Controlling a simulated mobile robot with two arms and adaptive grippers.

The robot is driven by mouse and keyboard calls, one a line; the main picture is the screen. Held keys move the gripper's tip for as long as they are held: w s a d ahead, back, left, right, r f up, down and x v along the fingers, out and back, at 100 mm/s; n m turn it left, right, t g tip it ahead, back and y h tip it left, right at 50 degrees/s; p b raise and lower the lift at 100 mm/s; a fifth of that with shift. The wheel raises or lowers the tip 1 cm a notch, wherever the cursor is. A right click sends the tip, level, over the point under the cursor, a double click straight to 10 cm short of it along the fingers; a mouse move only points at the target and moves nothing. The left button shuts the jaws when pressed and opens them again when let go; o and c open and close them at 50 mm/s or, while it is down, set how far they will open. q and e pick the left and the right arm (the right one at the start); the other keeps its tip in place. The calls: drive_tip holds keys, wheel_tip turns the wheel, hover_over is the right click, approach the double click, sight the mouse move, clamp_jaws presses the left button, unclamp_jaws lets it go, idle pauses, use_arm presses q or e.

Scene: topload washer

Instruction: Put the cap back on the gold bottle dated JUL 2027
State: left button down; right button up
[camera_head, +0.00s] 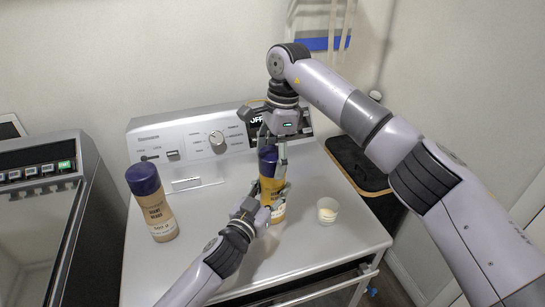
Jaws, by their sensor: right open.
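The gold bottle (278,210) stands upright near the middle of the washer top. Its date is too small to read. A dark blue cap (268,156) is at the top of this bottle; I cannot tell whether it is fully seated. My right gripper (270,163) points down from above, open, with its fingers on either side of the cap. My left gripper (272,194) comes in from the lower left and is closed around the gold bottle's body, hiding part of it.
A tan bottle (157,214) with a dark blue cap stands at the left of the washer top (205,265). A small white cup (327,210) stands to the right of the gold bottle. The control panel (190,142) rises behind. Another appliance (40,220) is at far left.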

use_arm(q)
drive_tip(key=shift+f, duration=0.15)
use_arm(e)
drive_tip(key=shift+r, duration=0.1)
wheel_tip(320, 180, up, 12)
drive_tip(key=d, duration=0.1)
drive_tip(key=shift+w+d, duration=0.3)
use_arm(q)
drive_tip(key=c, duration=0.8)
unclamp_jaws()
drive_tip(key=shift+o, duration=0.2)
drive_tip(key=v, duration=1.2)
use_arm(e)
drive_tip(key=shift+f, duration=0.2)
